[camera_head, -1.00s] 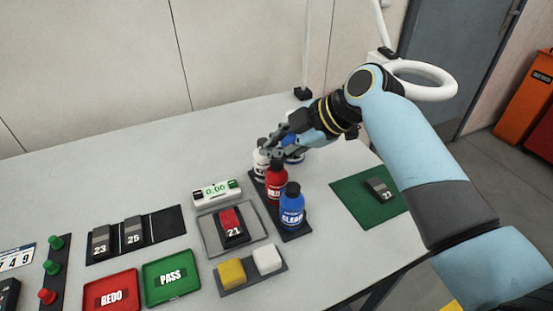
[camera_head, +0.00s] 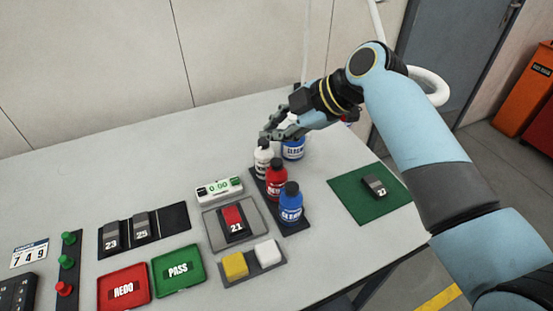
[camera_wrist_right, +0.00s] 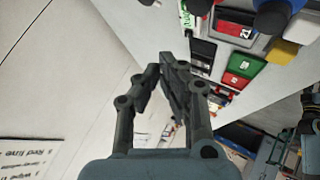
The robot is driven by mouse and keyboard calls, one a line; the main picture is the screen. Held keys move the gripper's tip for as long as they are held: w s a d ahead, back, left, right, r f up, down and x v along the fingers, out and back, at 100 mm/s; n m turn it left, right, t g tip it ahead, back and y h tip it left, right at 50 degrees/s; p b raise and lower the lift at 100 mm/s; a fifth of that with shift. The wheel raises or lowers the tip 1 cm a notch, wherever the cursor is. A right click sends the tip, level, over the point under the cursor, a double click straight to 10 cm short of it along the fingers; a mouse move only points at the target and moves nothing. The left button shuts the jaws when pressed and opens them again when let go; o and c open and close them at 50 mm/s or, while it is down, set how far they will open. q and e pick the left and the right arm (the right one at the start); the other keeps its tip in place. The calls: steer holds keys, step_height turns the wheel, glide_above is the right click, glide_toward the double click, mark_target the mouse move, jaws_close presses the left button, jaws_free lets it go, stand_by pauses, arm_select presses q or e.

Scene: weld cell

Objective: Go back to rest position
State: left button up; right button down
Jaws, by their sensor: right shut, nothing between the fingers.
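My right gripper (camera_head: 270,134) is shut and empty. In the head view it appears just above the white bottle (camera_head: 263,160) and beside the rear blue bottle (camera_head: 293,151), which it partly overlaps. I cannot tell whether it touches either. The right wrist view shows its fingers (camera_wrist_right: 168,62) together with nothing between them. My right arm reaches in from the right over the table. My left gripper is in neither current view.
A red bottle (camera_head: 276,182) and a front blue bottle (camera_head: 290,206) stand near the white one. A scale (camera_head: 212,243) holds a part marked 21 (camera_head: 234,222). A green mat (camera_head: 349,201) holds a dark part (camera_head: 374,186). REDO (camera_head: 123,290) and PASS (camera_head: 177,269) trays lie at front left.

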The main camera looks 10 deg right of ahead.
steer(key=shift+s, duration=0.1)
steer(key=s+d+f+m+g+h, duration=0.1)
steer(key=s+d+f+m+h, duration=0.1)
steer(key=s+d+m, duration=0.3)
steer(key=s+d+f+m+h, duration=0.2)
steer(key=s+d, duration=0.1)
steer(key=s, duration=0.4)
steer(key=s+d+r+m+h, duration=0.1)
steer(key=s+d+m, duration=0.25)
steer(key=s, duration=0.25)
steer(key=s+d+r+m+g+h, duration=0.1)
steer(key=s+d+r+m+h, duration=0.1)
steer(key=s+m, duration=0.3)
steer(key=s+d+r+m+h, duration=0.1)
steer(key=s+d+m, duration=0.2)
steer(key=s, duration=0.4)
step_height(320, 180, down, 36)
steer(key=s+d+g+b, duration=0.1)
steer(key=d+b, duration=0.2)
steer(key=b, duration=0.8)
steer(key=s+f+b, duration=0.4)
steer(key=s+f, duration=0.5)
steer(key=f, duration=0.4)
steer(key=s+f+g+b, duration=0.1)
steer(key=s+f+b, duration=0.4)
steer(key=s+f, duration=0.5)
step_height(320, 180, down, 4)
steer(key=shift+s+d+m+g, duration=0.15)
steer(key=shift+d+m+g, duration=0.15)
steer(key=shift+m, duration=0.05)
